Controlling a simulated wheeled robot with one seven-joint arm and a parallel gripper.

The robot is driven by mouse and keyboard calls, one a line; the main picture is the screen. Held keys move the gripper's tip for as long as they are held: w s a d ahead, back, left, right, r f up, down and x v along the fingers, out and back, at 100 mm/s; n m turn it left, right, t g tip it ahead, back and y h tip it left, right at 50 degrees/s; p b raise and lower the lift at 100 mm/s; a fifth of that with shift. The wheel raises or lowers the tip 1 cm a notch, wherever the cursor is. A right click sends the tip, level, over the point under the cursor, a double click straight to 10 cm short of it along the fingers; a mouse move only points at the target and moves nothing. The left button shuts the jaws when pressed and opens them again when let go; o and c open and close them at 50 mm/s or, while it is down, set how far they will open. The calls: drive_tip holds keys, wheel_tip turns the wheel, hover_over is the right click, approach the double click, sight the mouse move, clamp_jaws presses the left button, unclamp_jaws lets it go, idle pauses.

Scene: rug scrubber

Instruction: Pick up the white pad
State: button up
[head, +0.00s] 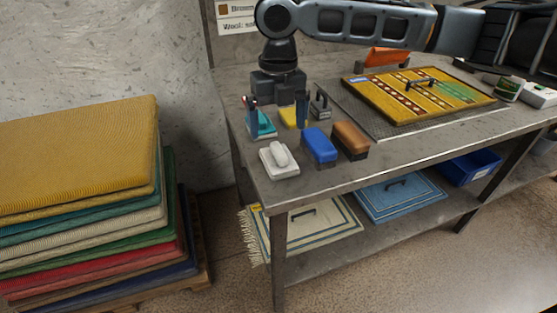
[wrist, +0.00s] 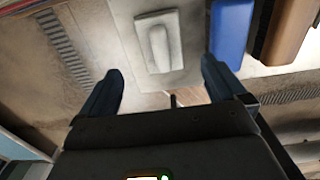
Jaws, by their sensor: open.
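The white pad (head: 279,159), a flat block with a rounded grip on top, lies near the front left corner of the grey workbench. It also shows in the wrist view (wrist: 149,62), upper middle. My gripper (head: 276,110) points down over the bench, behind the pad in the head view. It is open and empty, its two dark blue fingers spread wide. In the wrist view my gripper (wrist: 162,70) has the pad just beyond its fingertips, roughly centred between them. Nothing touches the pad.
A blue block (head: 320,147) and a brown block (head: 350,140) stand right of the pad. Teal (head: 265,123), yellow (head: 288,117) and grey (head: 320,106) pads lie near my fingers. A yellow patterned rug (head: 395,107) lies further right. Stacked rugs (head: 80,160) stand left.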

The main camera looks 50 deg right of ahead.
sight(279, 149)
drive_tip(key=shift+s+f+p, duration=0.2)
drive_tip(key=shift+f+p, duration=0.15)
drive_tip(key=shift+f, duration=3.45)
drive_tip(key=c, duration=1.1)
drive_tip(key=shift+c, duration=0.3)
drive_tip(key=shift+r, duration=0.1)
drive_tip(key=shift+r, duration=0.5)
wheel_tip(279, 149, up, 2)
drive_tip(key=shift+r, duration=0.25)
drive_tip(key=s+d+r+b, duration=0.1)
drive_tip(key=d+r, duration=0.6)
drive_tip(key=d, duration=0.4)
drive_tip(key=shift+d+r+b, duration=0.2)
drive_tip(key=shift+d+b, duration=0.1)
drive_tip(key=shift+b, duration=0.05)
